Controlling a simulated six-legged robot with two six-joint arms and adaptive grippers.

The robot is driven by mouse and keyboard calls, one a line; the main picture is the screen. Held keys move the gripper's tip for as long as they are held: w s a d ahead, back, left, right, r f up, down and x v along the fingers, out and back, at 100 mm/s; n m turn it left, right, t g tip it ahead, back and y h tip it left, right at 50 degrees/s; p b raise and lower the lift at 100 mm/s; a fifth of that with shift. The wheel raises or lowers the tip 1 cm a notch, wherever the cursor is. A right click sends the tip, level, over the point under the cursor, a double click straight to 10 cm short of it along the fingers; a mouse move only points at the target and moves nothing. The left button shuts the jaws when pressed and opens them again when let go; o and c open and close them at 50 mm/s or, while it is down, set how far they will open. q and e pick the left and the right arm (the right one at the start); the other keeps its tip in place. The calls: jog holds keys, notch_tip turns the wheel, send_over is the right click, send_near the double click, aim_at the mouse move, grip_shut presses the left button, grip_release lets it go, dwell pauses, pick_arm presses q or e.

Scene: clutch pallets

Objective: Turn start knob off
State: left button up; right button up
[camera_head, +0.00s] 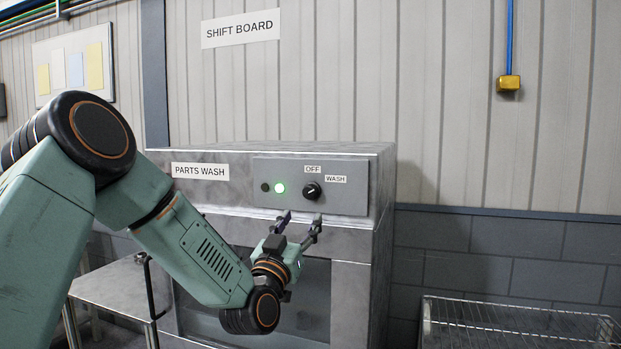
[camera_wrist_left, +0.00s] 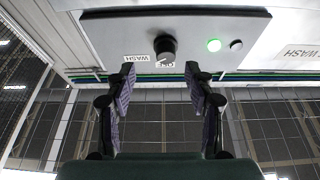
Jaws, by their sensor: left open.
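The black start knob (camera_head: 312,191) sits on the grey control panel (camera_head: 232,178) of the parts wash machine, below an OFF label and left of a WASH label. A green lamp (camera_head: 280,188) glows to its left. I cannot clearly tell which label the knob's mark points at. My left gripper (camera_head: 300,220) is open and empty, just below and in front of the knob. In the left wrist view the knob (camera_wrist_left: 165,48) lies ahead between the two spread fingertips (camera_wrist_left: 160,72), apart from them. That view is upside down. My right gripper is not in view.
A small dark button (camera_head: 265,187) is beside the lamp. The machine's front and window (camera_head: 305,295) are below my gripper. A metal table (camera_head: 112,285) stands at the left, and a wire rack (camera_head: 520,322) at the lower right.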

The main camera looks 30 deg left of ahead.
aim_at(309, 195)
pick_arm(q)
jog(key=x, duration=0.2)
jog(key=p+x, duration=0.1)
jog(key=x, duration=0.1)
jog(key=r+p+x, duration=0.1)
jog(key=x, duration=0.2)
jog(key=shift+s+a, duration=0.25)
jog(key=shift+s, duration=0.05)
jog(key=shift+w+r, duration=0.2)
jog(key=shift+w, duration=0.4)
jog(key=shift+a, duration=0.45)
jog(key=shift+d, duration=0.35)
jog(key=c, duration=0.4)
jog(key=shift+a, duration=0.25)
jog(key=c, duration=0.5)
jog(key=shift+c, duration=0.6)
jog(key=shift+d, duration=0.15)
